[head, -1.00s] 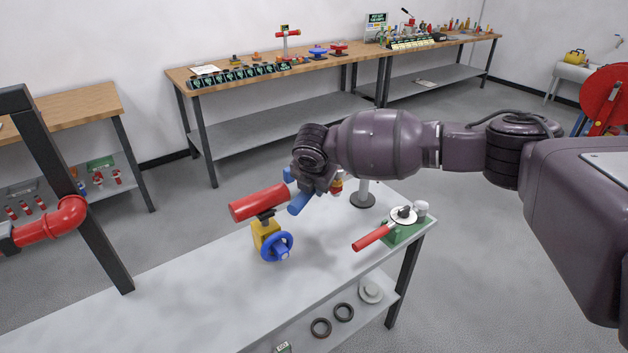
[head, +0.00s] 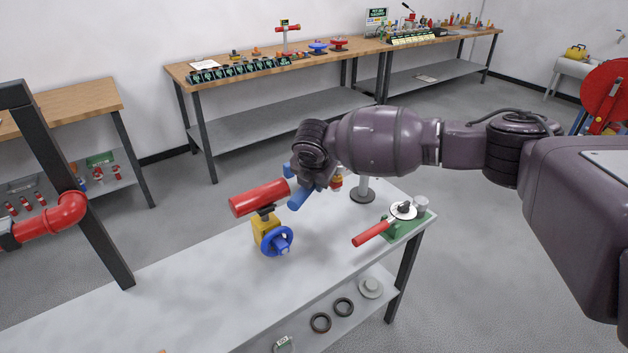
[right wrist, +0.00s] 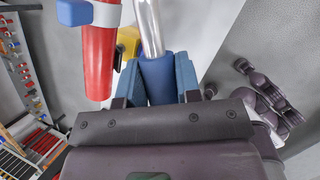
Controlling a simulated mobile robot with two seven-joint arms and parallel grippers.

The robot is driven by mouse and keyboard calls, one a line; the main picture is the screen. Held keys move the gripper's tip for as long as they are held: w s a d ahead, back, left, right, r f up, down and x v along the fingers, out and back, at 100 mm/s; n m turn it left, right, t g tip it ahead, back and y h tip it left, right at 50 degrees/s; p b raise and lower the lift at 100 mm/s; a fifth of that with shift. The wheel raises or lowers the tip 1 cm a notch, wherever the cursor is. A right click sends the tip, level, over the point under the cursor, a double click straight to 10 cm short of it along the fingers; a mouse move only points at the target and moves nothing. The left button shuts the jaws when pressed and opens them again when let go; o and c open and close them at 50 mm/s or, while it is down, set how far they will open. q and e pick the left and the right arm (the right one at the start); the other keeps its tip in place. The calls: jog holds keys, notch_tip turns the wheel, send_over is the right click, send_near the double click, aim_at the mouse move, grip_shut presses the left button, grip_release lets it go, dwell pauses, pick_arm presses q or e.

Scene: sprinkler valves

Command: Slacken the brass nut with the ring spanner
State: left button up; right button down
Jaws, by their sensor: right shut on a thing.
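My right gripper (head: 300,192) is over the grey bench, just right of a red pipe (head: 256,199). In the right wrist view its two blue fingers (right wrist: 157,84) are shut on a blue handle (right wrist: 157,72) with a shiny metal shaft (right wrist: 147,22), which I take for the ring spanner. The shaft runs out of the picture at the top, so its ring end is not seen. The red pipe (right wrist: 98,55) lies left of the shaft, apart from it. I cannot make out the brass nut in either view. My left gripper is not in view.
Below the pipe is a yellow valve body (head: 262,229) with a blue handwheel (head: 275,241). A red-handled tool (head: 371,233) rests at a green block (head: 416,224) at the bench's right end. The front left of the bench top (head: 190,290) is clear.

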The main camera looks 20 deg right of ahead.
jog(key=shift+f, duration=1.45)
jog(key=s+d+r+n+y, duration=0.1)
jog(key=s+d+n+y, duration=0.1)
jog(key=d+n, duration=0.3)
jog(key=s+d+r+n+y, duration=0.1)
jog(key=d+r+n+y, duration=0.1)
jog(key=d+n, duration=0.2)
jog(key=shift+s+d+n+g, duration=0.3)
jog(key=shift+s+d+n, duration=0.1)
jog(key=shift+d, duration=0.9)
jog(key=c, duration=1.4)
grip_release()
grip_shut()
